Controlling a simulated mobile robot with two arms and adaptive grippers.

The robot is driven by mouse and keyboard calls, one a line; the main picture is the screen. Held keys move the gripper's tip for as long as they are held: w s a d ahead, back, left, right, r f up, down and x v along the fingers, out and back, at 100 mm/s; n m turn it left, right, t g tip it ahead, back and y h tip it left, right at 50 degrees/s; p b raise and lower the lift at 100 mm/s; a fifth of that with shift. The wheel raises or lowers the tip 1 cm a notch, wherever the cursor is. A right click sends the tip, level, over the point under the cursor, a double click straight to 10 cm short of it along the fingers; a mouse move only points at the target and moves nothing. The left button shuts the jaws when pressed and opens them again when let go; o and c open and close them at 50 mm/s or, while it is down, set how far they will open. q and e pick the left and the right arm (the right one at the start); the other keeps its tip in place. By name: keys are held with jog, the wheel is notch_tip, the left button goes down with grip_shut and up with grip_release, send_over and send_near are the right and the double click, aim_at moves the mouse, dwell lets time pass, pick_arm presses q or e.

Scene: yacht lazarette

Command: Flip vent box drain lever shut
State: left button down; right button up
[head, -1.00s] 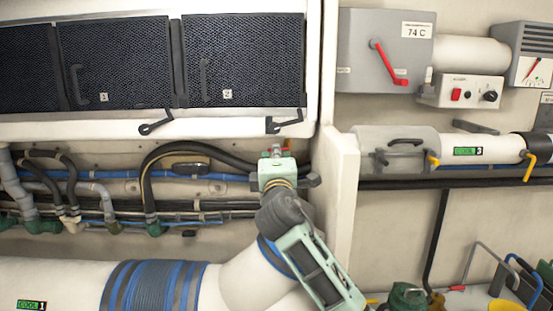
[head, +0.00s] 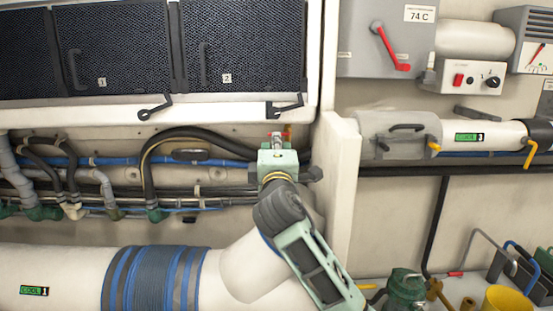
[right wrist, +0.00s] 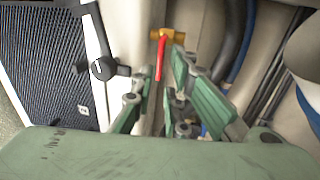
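A small brass valve (right wrist: 172,36) with a red lever (right wrist: 161,58) shows at the top middle of the right wrist view. In the head view the red lever (head: 276,136) shows small just above my right gripper (head: 278,152), below the vent box. My right gripper also shows in the right wrist view (right wrist: 162,78), its green fingers apart. The red lever lies in line with the gap between them. I cannot tell whether either finger touches it. The white vent box (head: 150,115) has dark mesh panels. My left gripper is not in view.
Black and blue hoses (head: 200,143) run along the wall left of the gripper. A white partition (head: 338,190) stands close on its right. A black latch (head: 285,107) hangs on the vent box just above. A large white duct (head: 75,280) is below.

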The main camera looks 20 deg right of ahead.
jog(key=v, duration=0.9)
